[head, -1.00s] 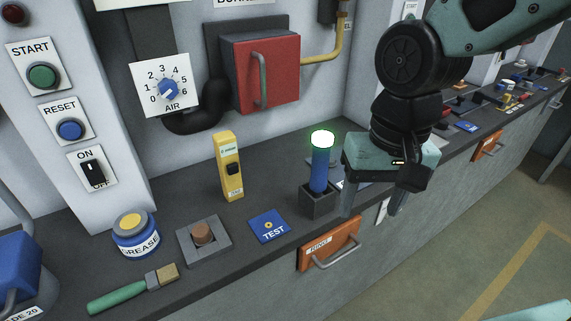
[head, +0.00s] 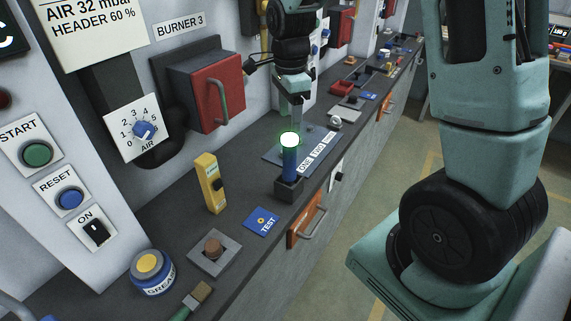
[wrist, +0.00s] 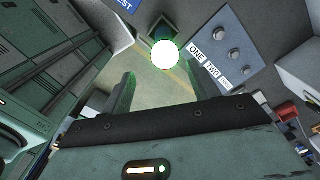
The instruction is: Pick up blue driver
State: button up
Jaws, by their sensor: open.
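An upright blue cylinder (head: 289,163) with a glowing greenish-white top stands in a dark square block (head: 288,188) on the bench; it is the only blue, handle-like thing I see, and I cannot tell for sure that it is the driver. In the wrist view its bright top (wrist: 166,56) shows just beyond the fingertips, between their lines. My gripper (wrist: 163,76) is open and empty. In the head view my gripper (head: 297,112) points down, close above and behind the cylinder's top; I see no contact.
A yellow device (head: 210,183) stands left of the block, and a blue TEST card (head: 262,221) lies in front. A labelled plate (head: 273,153) with knobs lies behind. A red burner door (head: 217,92) juts from the wall. An orange drawer (head: 305,225) is below the bench edge.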

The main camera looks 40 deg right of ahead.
aim_at(289, 149)
notch_tip(289, 149, down, 6)
jog(key=shift+f+p, duration=0.2)
jog(key=shift+p, duration=0.45)
jog(key=shift+w+d+f+p, duration=0.15)
jog(key=shift+f+p, duration=0.5)
jog(key=shift+f, duration=0.75)
jog(key=shift+w+d+f+p, duration=0.15)
jog(key=shift+f+p, duration=0.45)
jog(key=shift+f, duration=0.75)
jog(key=c, duration=1.3)
grip_shut()
jog(key=shift+r, duration=0.2)
